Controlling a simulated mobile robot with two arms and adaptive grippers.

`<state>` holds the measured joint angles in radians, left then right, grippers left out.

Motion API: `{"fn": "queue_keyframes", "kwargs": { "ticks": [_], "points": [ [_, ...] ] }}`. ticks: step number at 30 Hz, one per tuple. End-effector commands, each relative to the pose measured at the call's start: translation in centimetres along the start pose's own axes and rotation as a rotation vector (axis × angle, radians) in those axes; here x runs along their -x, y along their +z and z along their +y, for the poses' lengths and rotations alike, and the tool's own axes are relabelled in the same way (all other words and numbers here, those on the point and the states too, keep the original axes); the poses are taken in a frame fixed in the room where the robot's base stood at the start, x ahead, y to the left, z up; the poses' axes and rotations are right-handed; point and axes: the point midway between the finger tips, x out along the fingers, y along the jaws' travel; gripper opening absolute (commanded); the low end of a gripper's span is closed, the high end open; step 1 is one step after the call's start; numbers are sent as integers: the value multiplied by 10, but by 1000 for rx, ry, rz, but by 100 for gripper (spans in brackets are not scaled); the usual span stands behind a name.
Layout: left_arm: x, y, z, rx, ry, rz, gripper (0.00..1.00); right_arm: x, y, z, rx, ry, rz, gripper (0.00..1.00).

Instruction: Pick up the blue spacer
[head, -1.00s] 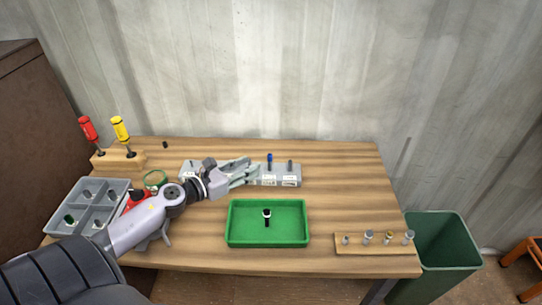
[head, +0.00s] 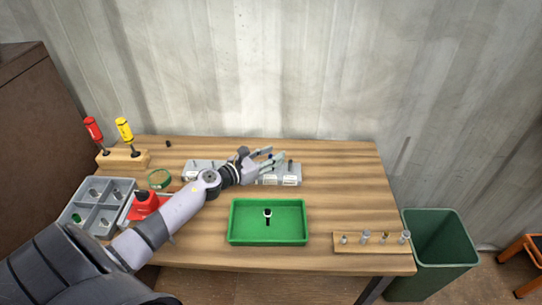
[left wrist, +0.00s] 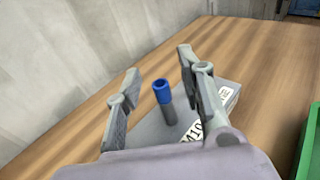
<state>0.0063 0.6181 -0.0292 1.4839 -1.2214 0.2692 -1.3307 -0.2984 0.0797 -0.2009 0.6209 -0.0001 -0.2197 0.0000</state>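The blue spacer (left wrist: 162,91) sits at the top of an upright grey pin on a grey labelled block (left wrist: 226,101). In the left wrist view it stands between the two fingers of my left gripper (left wrist: 160,82), with clear gaps on both sides. My left gripper is open and empty. In the head view the left gripper (head: 271,158) reaches over the block (head: 291,178) from the left, and its fingers mostly hide the spacer there. My right gripper is not in view.
A green tray (head: 267,242) holding a black-topped part lies in front. A grey compartment box (head: 108,208), a red tool (head: 146,204) and a screwdriver stand (head: 123,160) are at left. A peg board (head: 372,249) is at front right, beside a green bin (head: 440,270).

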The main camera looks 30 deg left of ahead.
Motion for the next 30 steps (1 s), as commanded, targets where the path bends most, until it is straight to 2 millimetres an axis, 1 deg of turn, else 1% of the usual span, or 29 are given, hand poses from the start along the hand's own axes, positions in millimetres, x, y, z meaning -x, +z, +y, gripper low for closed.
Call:
{"fn": "queue_keyframes", "kwargs": {
  "ticks": [7, 21, 30],
  "points": [
    [-1, 0, 0, 0, 0, 0, 35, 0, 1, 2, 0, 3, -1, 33],
    [0, 0, 0, 0, 0, 0, 4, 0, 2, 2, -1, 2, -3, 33],
    [0, 0, 0, 0, 0, 0, 4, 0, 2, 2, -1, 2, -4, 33]
  ]
}}
